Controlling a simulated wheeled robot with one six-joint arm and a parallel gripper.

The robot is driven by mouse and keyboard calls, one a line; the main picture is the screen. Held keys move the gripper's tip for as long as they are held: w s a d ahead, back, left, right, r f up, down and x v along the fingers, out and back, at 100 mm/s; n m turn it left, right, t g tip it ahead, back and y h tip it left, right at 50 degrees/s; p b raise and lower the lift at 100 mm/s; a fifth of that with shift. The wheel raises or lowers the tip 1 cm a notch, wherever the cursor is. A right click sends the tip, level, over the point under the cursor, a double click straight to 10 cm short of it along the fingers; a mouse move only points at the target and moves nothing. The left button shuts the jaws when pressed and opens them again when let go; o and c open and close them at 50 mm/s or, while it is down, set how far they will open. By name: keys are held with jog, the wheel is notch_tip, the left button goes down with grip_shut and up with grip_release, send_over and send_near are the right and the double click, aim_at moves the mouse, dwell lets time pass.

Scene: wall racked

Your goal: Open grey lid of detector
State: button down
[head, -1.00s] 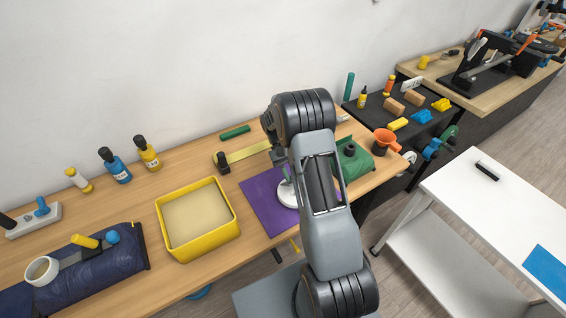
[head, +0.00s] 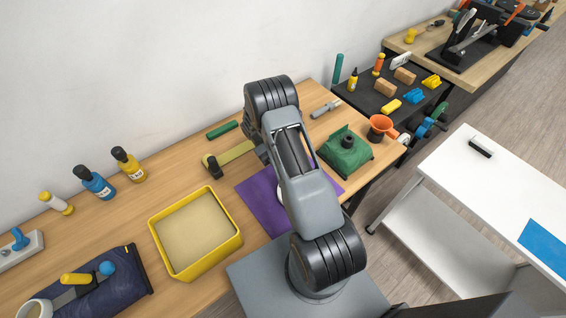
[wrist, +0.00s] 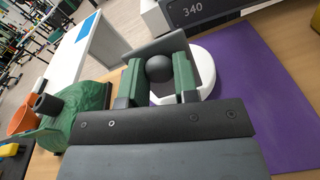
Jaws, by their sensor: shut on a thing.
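The detector is a white round body (wrist: 207,62) on a purple mat (wrist: 255,95), seen in the wrist view. Its grey lid (wrist: 203,62) is a flat plate that appears tilted up from the white body. A dark ball knob (wrist: 159,68) is in front of the lid. My gripper (wrist: 160,80) is shut on this knob, with one green-padded finger on each side. In the head view my arm covers most of the detector; only a sliver of white (head: 280,194) shows beside the arm on the purple mat (head: 258,203).
A yellow tray (head: 236,243) stands left of the mat. A green draped object (head: 346,160) and an orange funnel (head: 381,125) stand to the right. A white table (head: 470,195) stands at the right. Bare wood lies around the mat.

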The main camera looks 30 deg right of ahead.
jog(key=shift+a+f, duration=0.1)
dwell(0.4)
jog(key=c, duration=0.9)
grip_release()
jog(key=shift+o, duration=0.2)
jog(key=s+a+r, duration=0.3)
jog(key=s+r, duration=1)
jog(key=shift+s, duration=0.35)
